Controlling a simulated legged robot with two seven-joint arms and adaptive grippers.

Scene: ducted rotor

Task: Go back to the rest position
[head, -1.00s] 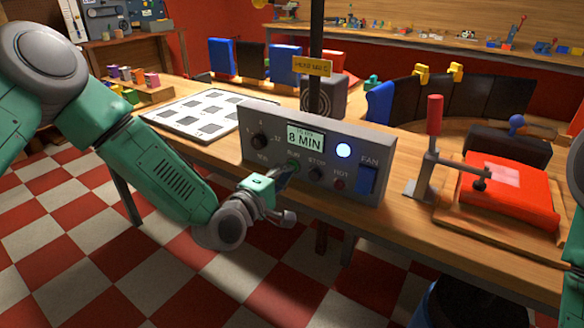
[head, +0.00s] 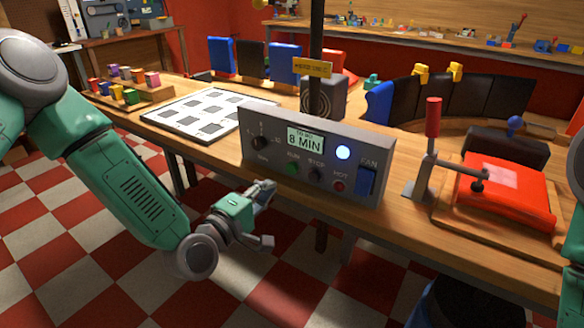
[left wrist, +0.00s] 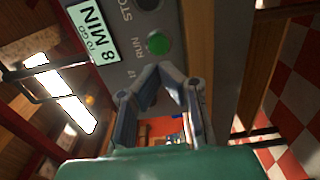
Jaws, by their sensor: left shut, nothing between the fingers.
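My left gripper (head: 266,210) is in front of the grey control box (head: 225,132), low and apart from it, with its fingers shut and empty. In the left wrist view the two fingers (left wrist: 168,108) show below the green button (left wrist: 158,43). The box carries a lit display (head: 305,139) reading 8 MIN, a round blue-white light (head: 343,152), a green run button (head: 293,168), a dial (head: 260,143) and a blue fan switch (head: 366,182). My right gripper is not in view; only a sliver of green arm shows at the right edge.
The wooden bench (head: 405,219) bears a white panel with dark squares (head: 165,121), a red-handled clamp (head: 433,118) and a red piece (head: 515,205) on the right. A dark post (head: 316,40) rises behind the box.

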